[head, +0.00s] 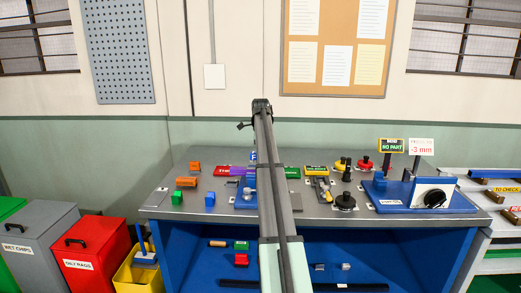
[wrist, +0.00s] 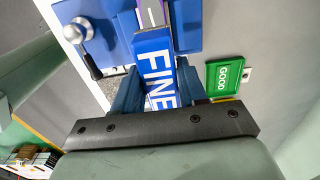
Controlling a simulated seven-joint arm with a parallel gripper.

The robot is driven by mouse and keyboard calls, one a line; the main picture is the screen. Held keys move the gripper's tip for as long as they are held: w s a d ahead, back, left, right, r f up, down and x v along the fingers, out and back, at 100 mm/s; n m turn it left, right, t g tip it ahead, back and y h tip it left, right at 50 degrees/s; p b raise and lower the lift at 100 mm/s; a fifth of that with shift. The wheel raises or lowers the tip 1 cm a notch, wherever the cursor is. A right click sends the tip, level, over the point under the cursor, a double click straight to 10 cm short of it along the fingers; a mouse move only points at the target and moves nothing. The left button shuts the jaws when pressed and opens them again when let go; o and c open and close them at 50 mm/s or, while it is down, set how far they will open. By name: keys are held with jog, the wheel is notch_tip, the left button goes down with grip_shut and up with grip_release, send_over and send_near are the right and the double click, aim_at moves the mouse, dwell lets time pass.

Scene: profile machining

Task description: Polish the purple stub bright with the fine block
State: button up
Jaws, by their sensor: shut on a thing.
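My gripper (wrist: 158,88) is shut on the fine block, a blue block (wrist: 152,48) with white FINE lettering, in the wrist view. The purple stub (wrist: 141,17) shows at the top of that view, with a pale grey strip along it, beyond the block's far end. I cannot tell whether block and stub touch. The stub sits at a blue fixture (wrist: 114,20) with a silver-knobbed handle (wrist: 82,30). In the head view a purple piece (head: 238,170) shows left of my arm, above the blue fixture (head: 243,200). My arm hides the gripper there.
A green GOOD plate (wrist: 224,76) lies right of the block. On the bench (head: 165,205), a red piece (head: 222,170) and orange and green blocks (head: 186,182) stand left. A blue gauge station (head: 425,195) stands right. Bins (head: 90,250) are at the lower left.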

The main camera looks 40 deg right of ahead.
aim_at(244, 168)
jog(key=shift+f, duration=0.85)
notch_tip(244, 168, down, 2)
jog(key=shift+s+f, duration=0.1)
jog(key=shift+w+a, duration=0.55)
jog(key=shift+w, duration=0.1)
jog(key=shift+c, duration=0.4)
jog(key=shift+w+a, duration=1.85)
jog(key=shift+s+d, duration=2.45)
jog(key=shift+s, duration=0.05)
jog(key=w+a, duration=0.5)
jog(key=shift+w, duration=0.1)
jog(key=shift+s+d, duration=2.35)
jog(key=shift+s, duration=0.1)
jog(key=shift+s+d, duration=0.1)
jog(key=shift+d, duration=0.05)
notch_tip(244, 168, up, 2)
jog(key=shift+r, duration=3.1)
